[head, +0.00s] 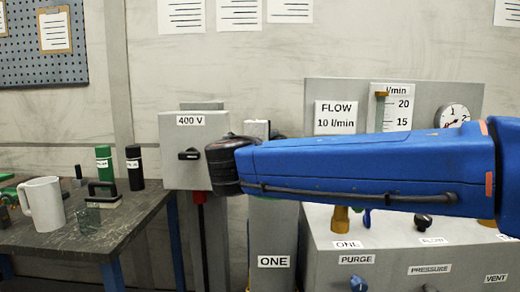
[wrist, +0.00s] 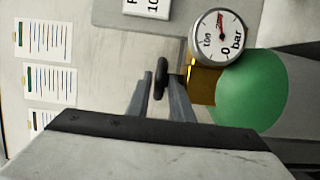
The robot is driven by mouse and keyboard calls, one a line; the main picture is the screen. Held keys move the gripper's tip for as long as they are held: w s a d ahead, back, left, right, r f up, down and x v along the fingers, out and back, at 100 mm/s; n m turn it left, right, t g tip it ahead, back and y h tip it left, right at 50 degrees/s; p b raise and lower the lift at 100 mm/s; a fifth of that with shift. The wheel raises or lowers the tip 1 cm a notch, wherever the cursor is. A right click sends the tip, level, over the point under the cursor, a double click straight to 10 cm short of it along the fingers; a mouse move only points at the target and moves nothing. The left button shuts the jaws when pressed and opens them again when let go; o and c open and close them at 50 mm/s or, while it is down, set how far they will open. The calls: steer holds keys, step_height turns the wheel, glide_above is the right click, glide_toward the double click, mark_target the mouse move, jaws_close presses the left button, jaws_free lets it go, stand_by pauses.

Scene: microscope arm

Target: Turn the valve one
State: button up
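A black handwheel (wrist: 160,66) on a brass valve body (wrist: 202,84) shows in the wrist view, beside a green cylinder shoulder (wrist: 250,92). My gripper (wrist: 161,80) has its two fingers apart, one on each side of the wheel, which is seen nearly edge-on. I cannot tell if the fingers touch it. In the head view a grey cylinder (head: 271,225) has a ONE label (head: 273,261); my blue arm hides its top and most of my gripper.
A pressure gauge (wrist: 221,37) sits right by the brass valve body. A 400 V box (head: 185,150) with a black switch stands left of my arm. The grey console (head: 400,255) with knobs is at right. A workbench (head: 85,235) with a white mug (head: 43,205) is at left.

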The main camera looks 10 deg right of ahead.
steer(key=v, duration=1)
steer(key=shift+s, duration=0.25)
steer(key=shift+a, duration=0.15)
stand_by(0.4)
